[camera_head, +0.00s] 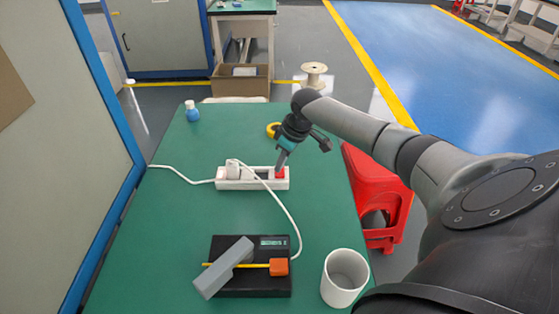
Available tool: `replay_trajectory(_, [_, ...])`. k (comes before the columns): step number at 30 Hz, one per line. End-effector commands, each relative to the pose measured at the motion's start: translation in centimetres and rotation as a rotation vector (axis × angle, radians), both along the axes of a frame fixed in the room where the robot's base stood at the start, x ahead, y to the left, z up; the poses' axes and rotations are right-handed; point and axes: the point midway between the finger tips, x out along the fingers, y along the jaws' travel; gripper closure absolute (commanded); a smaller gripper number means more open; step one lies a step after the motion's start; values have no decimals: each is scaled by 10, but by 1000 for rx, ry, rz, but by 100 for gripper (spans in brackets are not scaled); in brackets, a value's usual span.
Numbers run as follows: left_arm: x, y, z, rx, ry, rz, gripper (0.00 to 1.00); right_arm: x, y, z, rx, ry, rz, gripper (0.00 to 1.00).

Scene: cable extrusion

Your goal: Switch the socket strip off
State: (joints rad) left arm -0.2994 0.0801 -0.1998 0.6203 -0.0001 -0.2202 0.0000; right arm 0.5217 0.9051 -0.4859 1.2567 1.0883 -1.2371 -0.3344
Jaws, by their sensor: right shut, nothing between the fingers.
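My left gripper is not in view.
A black device with a small display (273,242) stands in front, with a grey block (223,268) and an orange piece (278,267) on it. A white cup (344,278) is to its right. A blue bottle (192,111) and yellow tape roll (272,130) stand farther back.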

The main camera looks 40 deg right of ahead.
Motion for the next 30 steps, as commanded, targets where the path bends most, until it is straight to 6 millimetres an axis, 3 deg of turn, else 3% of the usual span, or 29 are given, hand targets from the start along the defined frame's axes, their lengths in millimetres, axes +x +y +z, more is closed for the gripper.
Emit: replay_trajectory(30, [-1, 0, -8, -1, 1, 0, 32, 0, 0, -16, 0, 0, 0, 100])
